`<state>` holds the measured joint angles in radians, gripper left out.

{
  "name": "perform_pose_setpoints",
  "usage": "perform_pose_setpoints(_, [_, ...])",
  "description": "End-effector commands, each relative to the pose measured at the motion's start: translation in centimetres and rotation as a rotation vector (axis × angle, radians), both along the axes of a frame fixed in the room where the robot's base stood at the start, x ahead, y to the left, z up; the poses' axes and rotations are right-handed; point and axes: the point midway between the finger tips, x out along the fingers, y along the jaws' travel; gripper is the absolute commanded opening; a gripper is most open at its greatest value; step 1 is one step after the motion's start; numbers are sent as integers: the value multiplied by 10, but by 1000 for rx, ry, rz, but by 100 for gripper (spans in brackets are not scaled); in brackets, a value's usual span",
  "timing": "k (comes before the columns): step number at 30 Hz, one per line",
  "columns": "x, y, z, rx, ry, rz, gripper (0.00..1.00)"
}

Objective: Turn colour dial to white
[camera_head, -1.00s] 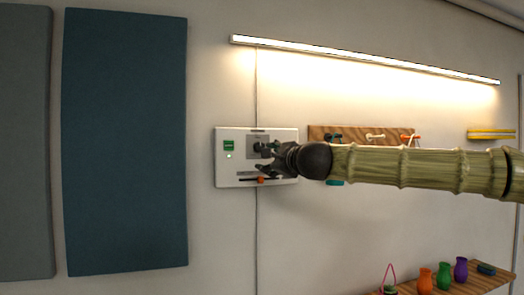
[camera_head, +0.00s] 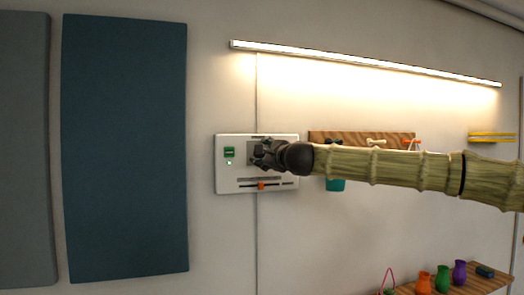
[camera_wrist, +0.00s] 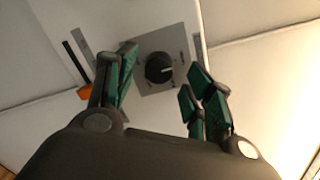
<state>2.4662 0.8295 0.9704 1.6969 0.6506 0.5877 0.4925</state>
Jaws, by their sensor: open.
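The colour dial (camera_wrist: 159,68) is a round black knob with a light pointer line, set on a grey square plate (camera_wrist: 150,86) in the wrist view. The marks around it are too small to read. The dial is on a white wall panel (camera_head: 226,180); in the head view my gripper covers it. My gripper (camera_wrist: 160,84) is open, its green-padded fingers on either side of the dial in the picture. I cannot tell whether they touch it. In the head view my gripper (camera_head: 258,155) is at the panel's upper middle.
The panel also has a green switch (camera_head: 229,152) and a slider with an orange knob (camera_head: 261,186). A wooden peg rack (camera_head: 350,138) hangs to the right. A lit light bar (camera_head: 360,63) is above. A shelf with small vases (camera_head: 443,278) is lower right.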

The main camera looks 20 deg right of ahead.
Motion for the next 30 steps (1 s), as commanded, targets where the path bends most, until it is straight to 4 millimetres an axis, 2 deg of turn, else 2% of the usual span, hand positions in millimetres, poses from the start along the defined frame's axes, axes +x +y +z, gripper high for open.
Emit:
perform_pose_setpoints(6, [17, 1, 0, 1, 1, -2, 52])
perform_pose_setpoints(18, [20, 2, 0, 0, 0, 0, 52])
perform_pose_setpoints(20, [20, 2, 0, 0, 1, -1, 43])
perform_pose_setpoints(26, [20, 2, 0, 0, 1, -1, 7])
perform_pose_setpoints(30, [20, 2, 0, 1, 1, -1, 6])
